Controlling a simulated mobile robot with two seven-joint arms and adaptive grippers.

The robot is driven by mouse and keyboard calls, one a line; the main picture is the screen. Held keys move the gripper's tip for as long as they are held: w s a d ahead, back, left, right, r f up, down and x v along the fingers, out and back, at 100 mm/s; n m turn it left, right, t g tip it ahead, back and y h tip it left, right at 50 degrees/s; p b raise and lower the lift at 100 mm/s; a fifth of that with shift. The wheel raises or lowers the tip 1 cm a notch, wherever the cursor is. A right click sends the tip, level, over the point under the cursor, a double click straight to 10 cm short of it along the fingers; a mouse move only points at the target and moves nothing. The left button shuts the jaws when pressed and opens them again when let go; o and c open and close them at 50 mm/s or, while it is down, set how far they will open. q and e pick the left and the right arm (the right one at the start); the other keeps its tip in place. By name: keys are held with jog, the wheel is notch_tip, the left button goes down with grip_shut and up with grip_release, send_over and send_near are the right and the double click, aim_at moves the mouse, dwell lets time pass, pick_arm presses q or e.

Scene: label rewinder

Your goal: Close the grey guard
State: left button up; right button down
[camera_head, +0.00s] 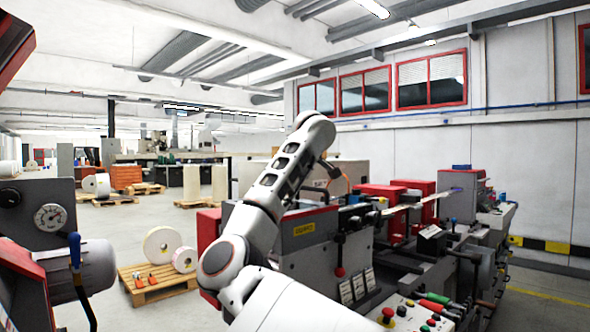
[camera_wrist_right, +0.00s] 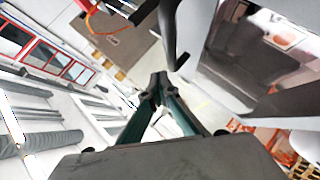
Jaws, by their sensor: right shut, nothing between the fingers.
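The grey guard (camera_head: 298,252) appears to be the dark grey housing with a small yellow label on the machine, right of centre in the head view. My right arm crosses in front of its left side, so part of it is hidden. My right gripper (camera_wrist_right: 160,80) is shut and empty in the wrist view, its green fingers meeting at the tips. A dark bent bar (camera_wrist_right: 173,40) is close beyond the fingertips, with a visible gap. I cannot tell whether that bar belongs to the guard. My left gripper is in neither view.
Red machine units (camera_head: 380,196) stand right of the guard. A control panel (camera_head: 425,314) with buttons and coloured-handled tools is at the bottom. A pallet (camera_head: 158,284) with white rolls stands on the floor at left. A grey motor (camera_head: 88,270) is at the left edge.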

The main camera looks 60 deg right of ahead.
jog(key=shift+d+f, duration=0.35)
jog(key=shift+f, duration=0.05)
jog(key=shift+r, duration=0.2)
jog(key=s+a+r, duration=0.3)
jog(key=s+r, duration=0.3)
jog(key=r, duration=0.4)
jog(key=shift+s+a+r+p, duration=0.2)
jog(key=shift+a+r+p, duration=0.1)
jog(key=shift+a+p, duration=0.1)
jog(key=shift+f, duration=0.1)
